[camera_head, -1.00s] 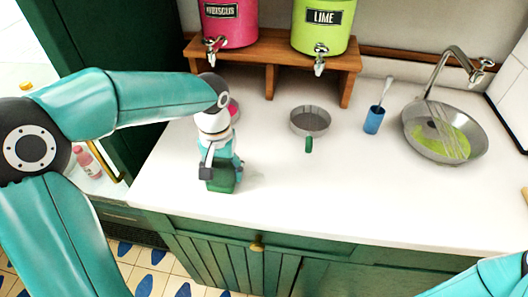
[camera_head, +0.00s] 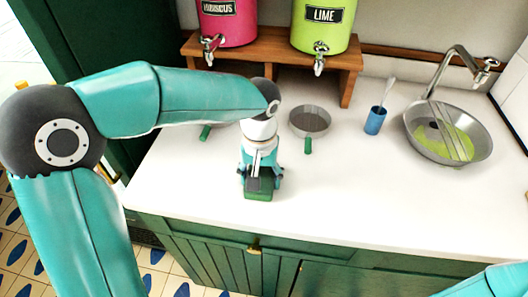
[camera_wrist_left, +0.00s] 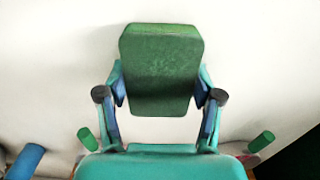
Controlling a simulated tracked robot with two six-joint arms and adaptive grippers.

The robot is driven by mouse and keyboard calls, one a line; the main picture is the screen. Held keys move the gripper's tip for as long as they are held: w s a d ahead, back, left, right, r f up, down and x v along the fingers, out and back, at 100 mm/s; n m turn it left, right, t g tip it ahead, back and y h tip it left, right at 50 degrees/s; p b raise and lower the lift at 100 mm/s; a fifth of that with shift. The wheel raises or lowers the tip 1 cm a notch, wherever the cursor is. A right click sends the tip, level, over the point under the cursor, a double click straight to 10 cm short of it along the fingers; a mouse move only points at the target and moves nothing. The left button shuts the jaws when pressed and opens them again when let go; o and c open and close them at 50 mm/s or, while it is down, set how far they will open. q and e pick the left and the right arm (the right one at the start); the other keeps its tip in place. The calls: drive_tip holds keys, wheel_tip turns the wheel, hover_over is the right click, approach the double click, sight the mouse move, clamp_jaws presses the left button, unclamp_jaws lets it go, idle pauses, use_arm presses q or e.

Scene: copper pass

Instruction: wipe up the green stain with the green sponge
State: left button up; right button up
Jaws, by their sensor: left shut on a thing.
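The green sponge (camera_head: 257,196) is a dark green block, held in my left gripper (camera_head: 260,183) near the front edge of the white counter. In the left wrist view the sponge (camera_wrist_left: 160,70) sits between the two fingers of the left gripper (camera_wrist_left: 160,97), which are shut on its sides. I cannot tell whether its underside touches the counter. A lime-green patch (camera_head: 462,142) lies in the round metal basin at the right. No other green stain shows on the visible counter. My right gripper is out of view; only a bit of that arm shows at bottom right.
A grey strainer (camera_head: 310,119) with a green handle lies behind and right of my left gripper. A blue cup (camera_head: 375,121) stands left of the metal basin (camera_head: 412,137) and tap (camera_head: 452,66). Pink and lime dispensers stand on a wooden shelf (camera_head: 271,52). The front right counter is clear.

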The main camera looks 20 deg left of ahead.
use_arm(q)
drive_tip(key=r, duration=0.1)
drive_tip(key=r+p, duration=0.2)
drive_tip(key=shift+d+r, duration=0.1)
drive_tip(key=shift+d, duration=0.15)
wheel_tip(320, 180, up, 5)
drive_tip(key=p, duration=0.4)
drive_tip(key=shift+a, duration=0.1)
